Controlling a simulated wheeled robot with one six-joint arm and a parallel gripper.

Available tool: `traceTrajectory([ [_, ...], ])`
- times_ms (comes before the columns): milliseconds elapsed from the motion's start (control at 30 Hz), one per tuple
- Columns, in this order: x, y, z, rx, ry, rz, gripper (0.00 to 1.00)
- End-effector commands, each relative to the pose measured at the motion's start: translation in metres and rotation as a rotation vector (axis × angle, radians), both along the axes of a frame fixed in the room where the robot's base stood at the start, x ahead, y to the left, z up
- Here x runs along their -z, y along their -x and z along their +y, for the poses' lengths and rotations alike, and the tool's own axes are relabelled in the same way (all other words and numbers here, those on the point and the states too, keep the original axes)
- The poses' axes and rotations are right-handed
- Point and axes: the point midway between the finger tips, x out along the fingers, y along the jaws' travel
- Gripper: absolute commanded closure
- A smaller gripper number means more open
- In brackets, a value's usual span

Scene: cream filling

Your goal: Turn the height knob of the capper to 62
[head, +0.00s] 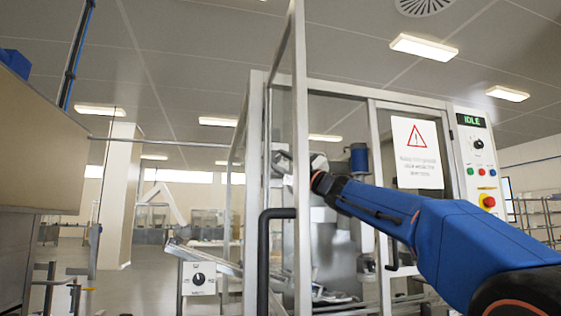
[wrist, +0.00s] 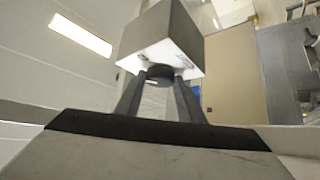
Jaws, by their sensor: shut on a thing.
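A box (wrist: 165,40) with a white face and a round dark knob (wrist: 159,76) fills the upper middle of the wrist view. The white face has small dark markings around the knob, too small to read, so I cannot tell the knob's setting. My gripper (wrist: 160,84) has one finger on each side of the knob and is shut on it. In the head view my gripper (head: 291,162) is at the capper's frame, partly hidden behind an upright post. The knob cannot be made out there.
The capper's metal frame post (head: 301,120) stands close to my gripper. A control panel (head: 473,165) reads IDLE, with a dark knob, coloured buttons and a red stop button. A warning sign (head: 417,153) hangs on the door. A smaller knob box (head: 199,279) is lower left.

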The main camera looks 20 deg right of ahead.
Motion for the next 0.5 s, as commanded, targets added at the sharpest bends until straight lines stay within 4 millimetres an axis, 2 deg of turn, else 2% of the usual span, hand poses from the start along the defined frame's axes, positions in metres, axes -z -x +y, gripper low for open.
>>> traceTrajectory([
  [500, 0.0051, -0.0008, 0.0049, -0.001, -0.261, 0.004, 0.87],
])
